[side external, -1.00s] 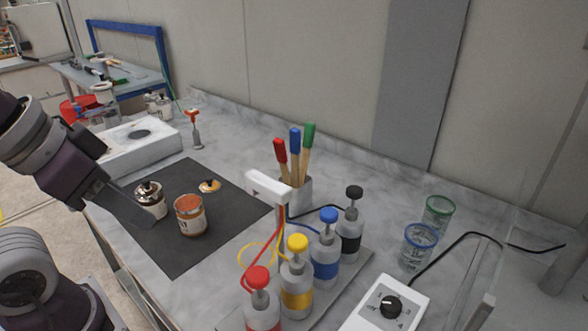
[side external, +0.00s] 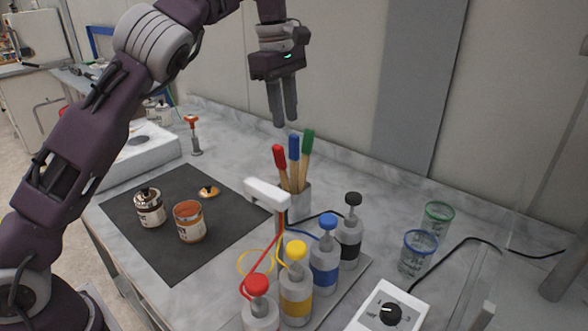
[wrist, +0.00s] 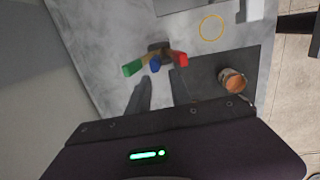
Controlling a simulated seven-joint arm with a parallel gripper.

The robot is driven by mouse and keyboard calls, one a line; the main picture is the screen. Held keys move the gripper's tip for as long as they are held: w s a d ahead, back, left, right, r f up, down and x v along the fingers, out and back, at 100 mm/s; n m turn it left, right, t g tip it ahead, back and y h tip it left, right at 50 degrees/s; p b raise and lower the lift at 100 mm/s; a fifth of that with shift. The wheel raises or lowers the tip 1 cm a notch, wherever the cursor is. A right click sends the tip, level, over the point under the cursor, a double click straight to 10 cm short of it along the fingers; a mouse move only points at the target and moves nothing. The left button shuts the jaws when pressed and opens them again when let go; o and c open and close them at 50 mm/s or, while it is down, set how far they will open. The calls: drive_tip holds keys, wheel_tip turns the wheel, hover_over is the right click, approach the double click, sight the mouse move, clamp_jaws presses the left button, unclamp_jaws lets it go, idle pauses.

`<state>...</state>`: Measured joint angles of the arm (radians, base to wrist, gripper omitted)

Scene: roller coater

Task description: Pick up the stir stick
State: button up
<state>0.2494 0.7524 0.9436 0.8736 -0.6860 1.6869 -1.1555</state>
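Three stir sticks with wooden shafts and coloured handles, red (side external: 279,157), blue (side external: 294,148) and green (side external: 308,141), stand in a grey holder (side external: 300,204). The wrist view shows their handles from above: green (wrist: 132,68), blue (wrist: 155,65) and red (wrist: 179,59). My gripper (side external: 284,122) points down just above and behind the handles in the side view. Its two fingers are apart with a gap between them, and nothing is held.
A dark mat (side external: 190,255) holds an open orange can (side external: 189,222), a second can (side external: 149,208) and a lid (side external: 208,192). Mesh cups (side external: 418,253) are at right.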

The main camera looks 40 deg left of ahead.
sight(295, 135)
drive_tip(key=shift+g+y, duration=0.4)
drive_tip(key=shift+g, duration=0.1)
drive_tip(key=f, duration=0.1)
drive_tip(key=w+d+f, duration=0.1)
drive_tip(key=f, duration=0.3)
drive_tip(key=shift+w+d, duration=0.15)
drive_tip(key=shift+d, duration=0.15)
wheel_tip(295, 135, down, 6)
drive_tip(key=shift+a+f, duration=0.1)
drive_tip(key=shift+c, duration=0.4)
clamp_jaws()
